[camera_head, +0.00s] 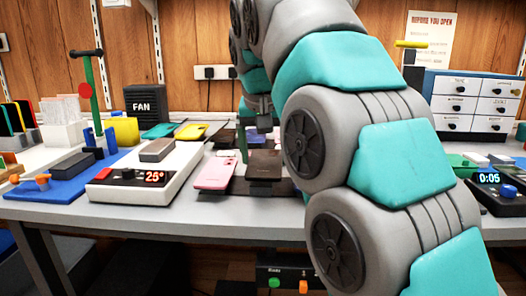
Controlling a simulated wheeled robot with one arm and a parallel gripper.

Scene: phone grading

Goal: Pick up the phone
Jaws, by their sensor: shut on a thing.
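A pink phone (214,173) lies left of centre on the workbench, at the left end of a dark mat (283,186). A dark brown phone-like slab (264,165) lies or rests just right of it. My gripper (264,124) is small and far off, beyond these two and above the bench, partly behind my arm. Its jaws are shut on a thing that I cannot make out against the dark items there.
A fan box (144,103) and yellow and green phone cases (191,131) are behind. A drawer cabinet (474,100) and timer (492,187) stand right. My arm hides the bench's middle right.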

